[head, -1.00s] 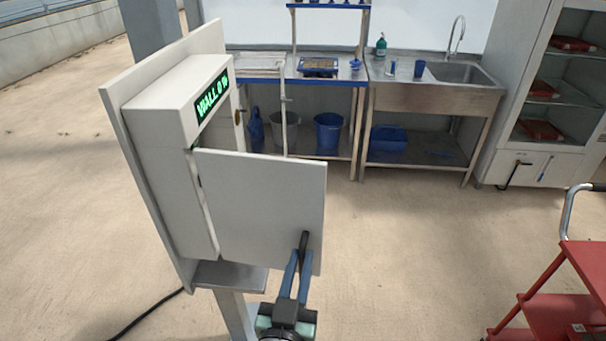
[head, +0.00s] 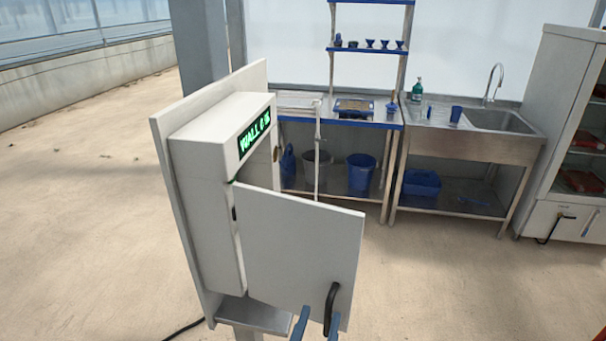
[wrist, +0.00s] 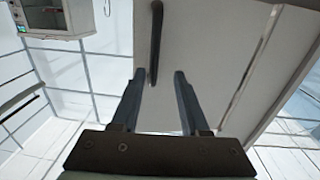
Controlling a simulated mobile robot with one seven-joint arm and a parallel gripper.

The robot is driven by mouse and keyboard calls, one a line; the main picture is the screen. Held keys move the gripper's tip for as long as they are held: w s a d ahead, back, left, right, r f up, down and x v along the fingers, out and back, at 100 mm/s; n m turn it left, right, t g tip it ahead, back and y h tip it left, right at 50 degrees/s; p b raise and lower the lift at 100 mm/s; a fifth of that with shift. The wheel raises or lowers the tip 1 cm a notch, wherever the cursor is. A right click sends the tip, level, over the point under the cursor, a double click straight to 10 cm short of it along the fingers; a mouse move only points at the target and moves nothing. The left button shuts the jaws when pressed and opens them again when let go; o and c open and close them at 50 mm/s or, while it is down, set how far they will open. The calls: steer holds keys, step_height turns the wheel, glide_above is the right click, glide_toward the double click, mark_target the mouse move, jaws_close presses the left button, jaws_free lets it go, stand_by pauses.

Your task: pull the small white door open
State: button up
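The small white door (head: 298,250) stands swung out from the white wall box (head: 203,200), hinged on its left side, with a gap behind its upper edge. Its black bar handle (head: 331,308) is near the lower right corner. My gripper (head: 316,322) is at the bottom edge of the head view, its blue fingers apart near the handle's lower end. In the wrist view my gripper (wrist: 159,75) is open. The handle (wrist: 155,40) shows there with its near end between the fingertips, closer to the left finger, not clamped. The door's face (wrist: 205,50) fills the middle.
The box has a green-lettered display (head: 254,134) and sits on a backboard above a post. A metal bench (head: 300,110) with buckets below, a sink (head: 500,120) and a glass-fronted cabinet (head: 570,130) stand behind. Bare floor lies right of the door.

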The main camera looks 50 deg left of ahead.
steer(key=b+v, duration=0.3)
steer(key=v, duration=0.7)
stand_by(0.4)
